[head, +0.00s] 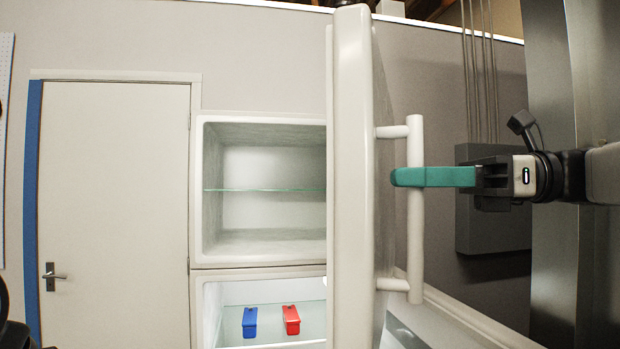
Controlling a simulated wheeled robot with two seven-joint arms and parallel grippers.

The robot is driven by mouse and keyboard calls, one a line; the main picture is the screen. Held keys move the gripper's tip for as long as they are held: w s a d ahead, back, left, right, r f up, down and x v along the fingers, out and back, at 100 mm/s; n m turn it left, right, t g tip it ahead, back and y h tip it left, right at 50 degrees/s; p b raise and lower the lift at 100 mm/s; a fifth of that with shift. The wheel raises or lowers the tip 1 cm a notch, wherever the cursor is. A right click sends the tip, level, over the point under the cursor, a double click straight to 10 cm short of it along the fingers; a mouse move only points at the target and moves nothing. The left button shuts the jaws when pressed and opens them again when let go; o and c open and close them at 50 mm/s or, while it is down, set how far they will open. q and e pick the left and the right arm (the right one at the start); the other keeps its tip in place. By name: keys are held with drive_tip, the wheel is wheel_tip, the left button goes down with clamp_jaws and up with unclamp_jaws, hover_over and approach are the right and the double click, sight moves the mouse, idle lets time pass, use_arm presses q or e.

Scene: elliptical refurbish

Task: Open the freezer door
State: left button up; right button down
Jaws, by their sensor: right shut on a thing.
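The white freezer door (354,160) stands swung open, seen nearly edge-on in the middle of the head view. Its white bar handle (415,240) is on the right side of the door and runs upright. My right gripper (405,177) comes in from the right, and its teal fingers are shut on the upper part of the handle. Left of the door, the open upper compartment (265,245) shows a glass shelf (262,190) and looks empty. The door hides the right part of the compartments. My left gripper is not in view.
The open lower compartment (212,312) holds a blue box (250,322) and a red box (291,319). A closed white room door (115,170) stands at the left. A grey box (492,230) is on the wall behind my right gripper.

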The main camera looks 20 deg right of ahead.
drive_tip(key=shift+v, duration=0.85)
drive_tip(key=c, duration=1.3)
unclamp_jaws()
